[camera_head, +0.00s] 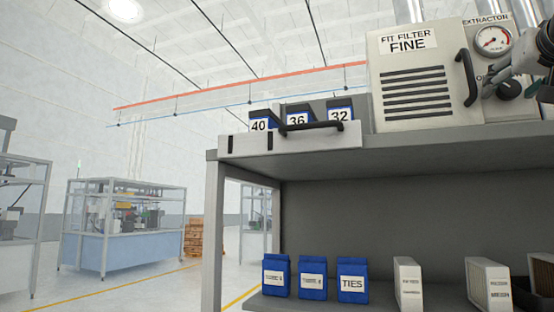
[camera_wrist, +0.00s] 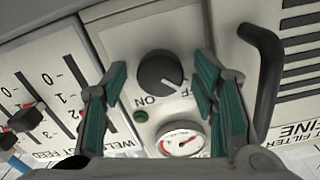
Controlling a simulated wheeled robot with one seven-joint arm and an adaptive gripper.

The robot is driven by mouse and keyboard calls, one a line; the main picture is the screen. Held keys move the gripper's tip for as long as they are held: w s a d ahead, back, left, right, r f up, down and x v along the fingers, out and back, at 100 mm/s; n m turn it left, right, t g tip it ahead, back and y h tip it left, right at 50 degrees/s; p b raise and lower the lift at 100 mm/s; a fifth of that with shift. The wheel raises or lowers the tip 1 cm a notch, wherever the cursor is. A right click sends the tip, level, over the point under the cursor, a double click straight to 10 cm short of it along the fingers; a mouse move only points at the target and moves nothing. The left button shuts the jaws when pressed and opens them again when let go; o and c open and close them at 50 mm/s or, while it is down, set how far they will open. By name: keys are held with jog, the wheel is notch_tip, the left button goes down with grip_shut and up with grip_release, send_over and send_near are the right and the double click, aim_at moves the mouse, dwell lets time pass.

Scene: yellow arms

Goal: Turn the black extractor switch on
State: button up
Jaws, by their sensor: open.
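The black extractor switch (camera_wrist: 160,72) is a round knob on a pale panel in the wrist view. Its white pointer mark faces the partly hidden OFF label, and the ON label (camera_wrist: 153,100) is beside it. My gripper (camera_wrist: 160,66) is open, with one teal finger on each side of the knob; whether they touch it I cannot tell. In the head view the knob (camera_head: 508,89) shows at the right under the EXTRACTOR gauge (camera_head: 493,41), with my gripper partly over the panel from the right edge.
A black curved handle (camera_wrist: 265,75) stands out close to the right finger. Slider controls (camera_wrist: 28,115) lie at the left. A green lamp (camera_wrist: 140,116) is near the knob. In the head view, the FIT FILTER box (camera_head: 412,108) and an open drawer (camera_head: 290,143) sit by the shelf.

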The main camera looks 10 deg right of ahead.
jog(key=c, duration=1.2)
jog(key=shift+o, duration=0.2)
jog(key=shift+m, duration=0.3)
jog(key=m+p, duration=0.1)
jog(key=m, duration=0.2)
jog(key=shift+m, duration=0.3)
jog(key=m+p, duration=0.1)
jog(key=m, duration=0.4)
jog(key=shift+m, duration=0.3)
jog(key=m+p, duration=0.2)
jog(key=m, duration=0.2)
jog(key=shift+f+m+p, duration=0.1)
jog(key=shift+m+p, duration=0.55)
jog(key=shift+m, duration=1.45)
